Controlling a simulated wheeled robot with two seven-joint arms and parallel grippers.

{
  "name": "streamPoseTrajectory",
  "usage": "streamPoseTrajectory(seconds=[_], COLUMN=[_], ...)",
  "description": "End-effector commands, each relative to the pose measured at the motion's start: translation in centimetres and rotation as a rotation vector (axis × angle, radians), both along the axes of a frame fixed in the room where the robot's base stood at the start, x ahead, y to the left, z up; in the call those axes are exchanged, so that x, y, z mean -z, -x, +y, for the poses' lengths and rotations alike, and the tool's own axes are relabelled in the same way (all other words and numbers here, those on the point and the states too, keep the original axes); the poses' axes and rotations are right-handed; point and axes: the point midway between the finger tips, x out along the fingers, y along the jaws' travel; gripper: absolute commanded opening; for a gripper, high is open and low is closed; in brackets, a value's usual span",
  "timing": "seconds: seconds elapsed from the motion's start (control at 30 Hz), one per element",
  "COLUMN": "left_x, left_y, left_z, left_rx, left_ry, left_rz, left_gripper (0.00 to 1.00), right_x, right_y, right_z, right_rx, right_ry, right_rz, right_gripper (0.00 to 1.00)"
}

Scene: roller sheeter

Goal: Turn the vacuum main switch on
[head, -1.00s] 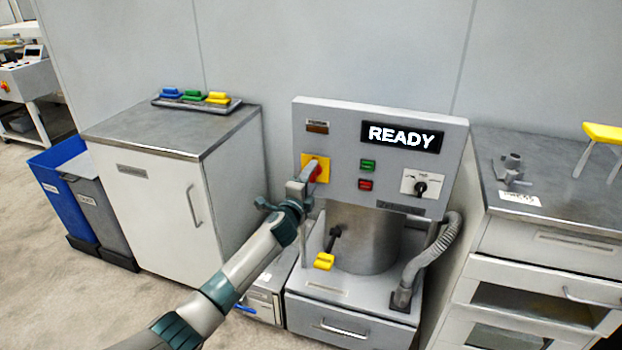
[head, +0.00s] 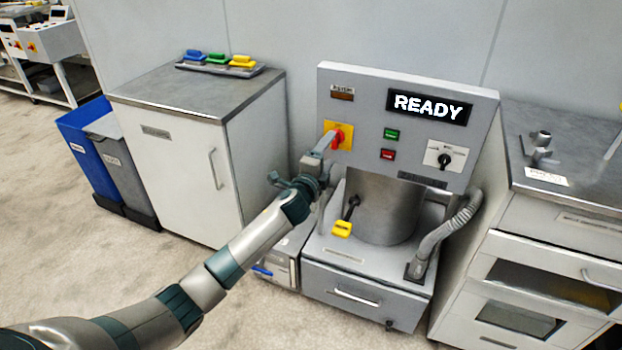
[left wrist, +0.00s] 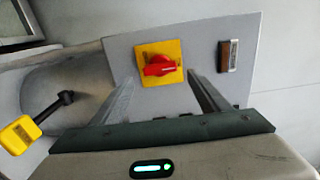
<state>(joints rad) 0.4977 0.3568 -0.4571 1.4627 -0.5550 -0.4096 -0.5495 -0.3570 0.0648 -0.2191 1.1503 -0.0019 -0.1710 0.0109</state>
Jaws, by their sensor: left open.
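The main switch is a red rotary knob on a yellow plate (head: 345,137) at the upper left of the grey machine panel. In the left wrist view the red knob (left wrist: 160,66) lies between and beyond the two fingers, its handle roughly level across the picture. My left gripper (head: 326,143) is at the panel just in front of the switch and partly covers it in the head view. The left wrist view shows its jaws (left wrist: 158,92) open, with a gap on each side of the knob. The display (head: 429,107) reads READY. My right gripper is not in view.
The panel also has a green button (head: 391,134), a red button (head: 387,155) and a black selector (head: 443,158). Below are a metal cylinder (head: 385,212), a yellow-handled lever (head: 342,229) and a grey hose (head: 440,237). Cabinets stand left (head: 170,155) and right (head: 550,225).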

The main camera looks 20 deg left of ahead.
Motion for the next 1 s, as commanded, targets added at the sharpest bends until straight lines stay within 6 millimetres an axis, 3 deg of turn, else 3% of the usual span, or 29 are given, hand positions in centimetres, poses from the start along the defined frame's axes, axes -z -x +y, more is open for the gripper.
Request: streamPoseTrajectory(seconds=[0.6,0.8,1.0], left_x=[0.2,0.1,0.0], left_y=[10.7,12.5,12.9], left_z=[0.3,0.4,0.4], left_rx=[0.002,0.002,0.001], left_ry=[0.000,-0.001,-0.001], left_rz=[0.002,0.001,0.001], left_gripper=[0.69,0.69,0.69], right_x=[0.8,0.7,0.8], right_y=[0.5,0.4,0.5], right_z=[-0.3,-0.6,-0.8], right_rx=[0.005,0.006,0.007], right_ry=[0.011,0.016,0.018], right_rz=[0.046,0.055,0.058], right_gripper=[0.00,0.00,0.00])
